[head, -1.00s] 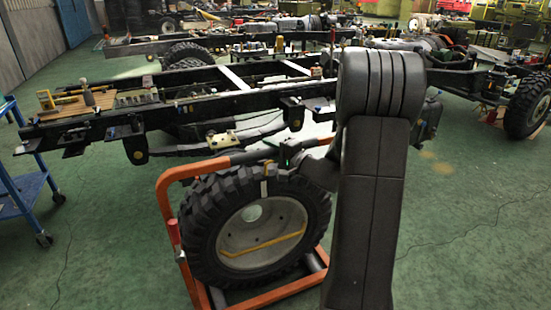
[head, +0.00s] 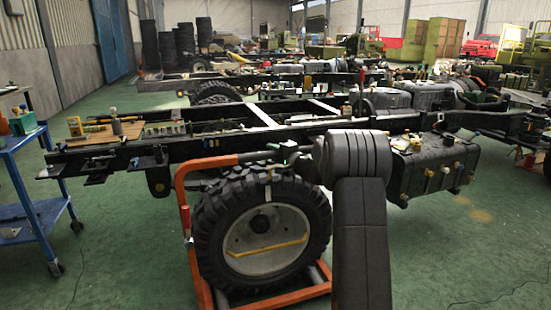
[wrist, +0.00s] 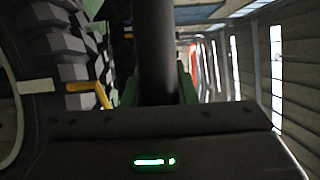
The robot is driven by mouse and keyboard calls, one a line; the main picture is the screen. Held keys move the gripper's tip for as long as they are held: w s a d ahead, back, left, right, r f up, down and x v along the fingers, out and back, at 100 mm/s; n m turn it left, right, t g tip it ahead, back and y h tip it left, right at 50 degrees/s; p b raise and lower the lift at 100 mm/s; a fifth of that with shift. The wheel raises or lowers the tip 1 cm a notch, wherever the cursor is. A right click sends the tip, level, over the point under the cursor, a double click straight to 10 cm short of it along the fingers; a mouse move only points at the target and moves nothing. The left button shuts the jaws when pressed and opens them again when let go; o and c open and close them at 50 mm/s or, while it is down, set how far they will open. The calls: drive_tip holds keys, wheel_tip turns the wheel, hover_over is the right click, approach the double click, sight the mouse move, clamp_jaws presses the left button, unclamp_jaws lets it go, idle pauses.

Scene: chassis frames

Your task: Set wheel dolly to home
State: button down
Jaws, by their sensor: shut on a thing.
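The wheel dolly (head: 187,225) is an orange tube frame standing on the green floor, with a dark bar (head: 222,161) across its top. A large black tyre (head: 212,245) on a grey rim (head: 250,261) stands upright in it. My gripper (head: 283,153) is at the right part of the top bar, above the wheel. In the wrist view my gripper (wrist: 160,88) is shut on the dark bar (wrist: 156,45), which runs between its green fingers. The tyre (wrist: 50,55) shows at the left there. My arm hides the dolly's right side. No home marking can be made out.
A black truck chassis (head: 225,138) stands close behind the dolly, with a dark tank (head: 436,167) at right. A blue cart (head: 30,215) stands at left. The floor is open at front left and front right.

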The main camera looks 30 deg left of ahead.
drive_tip(key=shift+a, duration=0.15)
drive_tip(key=c, duration=1.2)
unclamp_jaws()
drive_tip(key=shift+w, duration=0.1)
drive_tip(key=shift+o, duration=0.2)
drive_tip(key=v, duration=1.4)
drive_tip(key=shift+a, duration=0.1)
drive_tip(key=x, duration=1.3)
drive_tip(key=shift+w+a, duration=0.1)
drive_tip(key=shift+a, duration=0.2)
